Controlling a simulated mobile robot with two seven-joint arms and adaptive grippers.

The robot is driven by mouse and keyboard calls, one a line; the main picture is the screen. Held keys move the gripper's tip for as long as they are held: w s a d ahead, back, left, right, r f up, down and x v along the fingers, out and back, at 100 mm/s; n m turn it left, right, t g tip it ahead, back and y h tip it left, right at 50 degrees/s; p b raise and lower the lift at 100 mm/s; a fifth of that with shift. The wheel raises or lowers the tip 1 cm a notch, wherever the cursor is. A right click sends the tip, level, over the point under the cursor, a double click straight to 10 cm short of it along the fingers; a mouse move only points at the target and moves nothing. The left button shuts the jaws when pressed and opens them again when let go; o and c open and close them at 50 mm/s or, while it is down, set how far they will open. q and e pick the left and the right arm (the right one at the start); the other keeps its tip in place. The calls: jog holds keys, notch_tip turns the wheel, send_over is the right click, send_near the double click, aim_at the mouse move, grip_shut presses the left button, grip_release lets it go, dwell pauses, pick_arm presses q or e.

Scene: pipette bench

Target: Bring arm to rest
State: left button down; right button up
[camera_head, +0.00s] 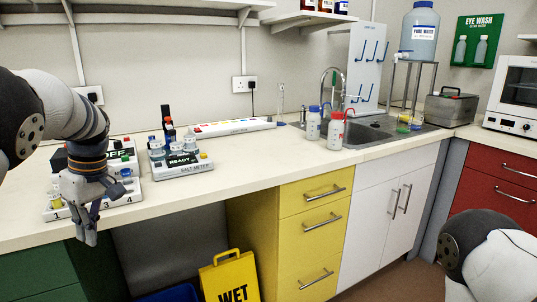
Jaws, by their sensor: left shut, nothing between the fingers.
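My left gripper (88,238) hangs at the front edge of the bench on the left, fingers pointing down. It is shut and empty. It is in front of a white numbered device (125,190) with an "OFF" label, and hides part of it. Of my right arm only a white and black link shows at the lower right corner. My right gripper is out of view.
A salt meter (183,169) with small bottles stands right of the left gripper. Blue-capped and red-capped bottles (335,131) stand by the sink (375,133). A yellow wet-floor sign (230,277) stands below. The middle bench front is clear.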

pick_arm(q)
jog(key=s+d+f+m, duration=0.1)
jog(key=s+f+m, duration=0.1)
jog(key=s+f, duration=0.45)
jog(key=s+d+f+m, duration=0.1)
jog(key=s+f+m, duration=0.25)
jog(key=f, duration=0.65)
jog(key=s+d+f+m, duration=0.1)
jog(key=s+f, duration=0.5)
jog(key=f, duration=0.3)
jog(key=s+d+f+m+h, duration=0.1)
jog(key=s+d+m, duration=0.3)
jog(key=s, duration=0.8)
jog(key=s+d+f+m+h, duration=0.1)
jog(key=s+d+m, duration=0.3)
jog(key=s, duration=0.9)
jog(key=d+f, duration=0.1)
jog(key=d, duration=0.2)
jog(key=shift+s+f+g, duration=0.15)
jog(key=shift+g, duration=0.15)
jog(key=c, duration=2.3)
grip_release()
